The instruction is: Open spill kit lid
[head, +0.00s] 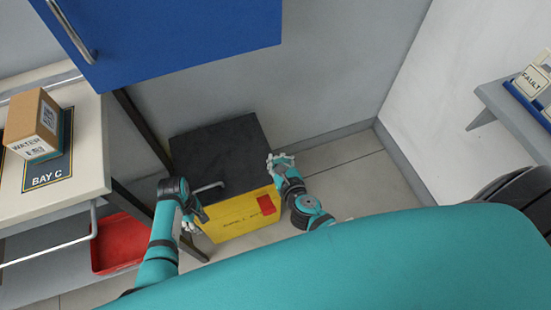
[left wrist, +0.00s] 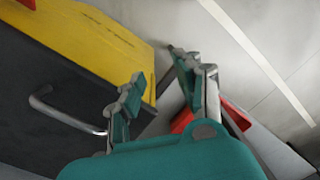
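The spill kit is a yellow box (head: 245,213) with a dark grey lid (head: 222,147), standing on the floor against the back wall. The lid lies shut. A grey bar handle (head: 208,187) is on the lid near its front left; it also shows in the left wrist view (left wrist: 48,108). A red patch (head: 266,205) is on the yellow front. My left gripper (head: 195,217) is at the box's front left corner, apart from the handle. In the left wrist view its fingers (left wrist: 158,68) are spread and empty. My right gripper (head: 281,160) is open and empty beside the lid's right edge.
A bench (head: 90,185) with a cardboard box (head: 33,122) stands at left, a red tray (head: 118,245) below it. A blue cabinet (head: 190,35) overhangs the top. A shelf (head: 505,115) is at right. Floor (head: 360,180) right of the kit is clear.

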